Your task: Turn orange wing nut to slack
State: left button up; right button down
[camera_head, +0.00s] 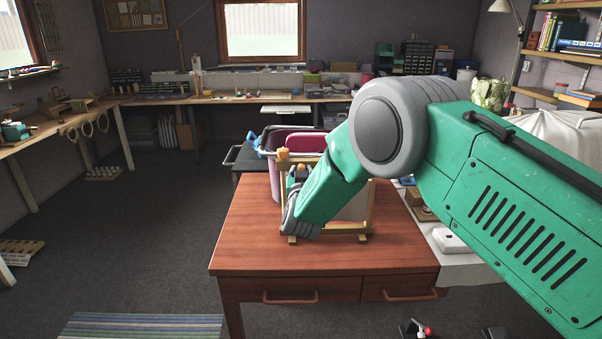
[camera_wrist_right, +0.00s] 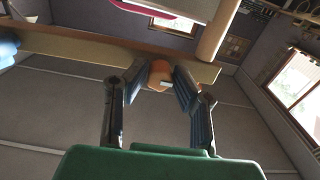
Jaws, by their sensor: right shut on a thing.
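The orange wing nut (camera_wrist_right: 158,75) sits against a wooden bar (camera_wrist_right: 95,48) in the right wrist view. My right gripper (camera_wrist_right: 161,78) has a fingertip on each side of it and is shut on it. In the head view a wooden frame (camera_head: 369,205) stands on the brown table (camera_head: 255,250), with an orange knob (camera_head: 283,153) at its top left. I cannot tell whether this knob is the held nut. My right arm covers much of the frame and hides the contact there. My left gripper is not in view.
A pink and grey bin (camera_head: 270,165) stands behind the frame. A white object (camera_head: 449,240) lies right of the brown table. Workbenches (camera_head: 215,99) line the back and left walls. The table's front left is clear, with open floor beyond.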

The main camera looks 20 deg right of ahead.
jog(key=shift+s+a+f, duration=0.1)
jog(key=shift+s+f, duration=0.05)
jog(key=shift+f, duration=0.35)
jog(key=c, duration=1.3)
grip_release()
jog(key=v, duration=1.1)
jog(key=shift+s+a+r, duration=0.15)
jog(key=shift+s+a, duration=0.05)
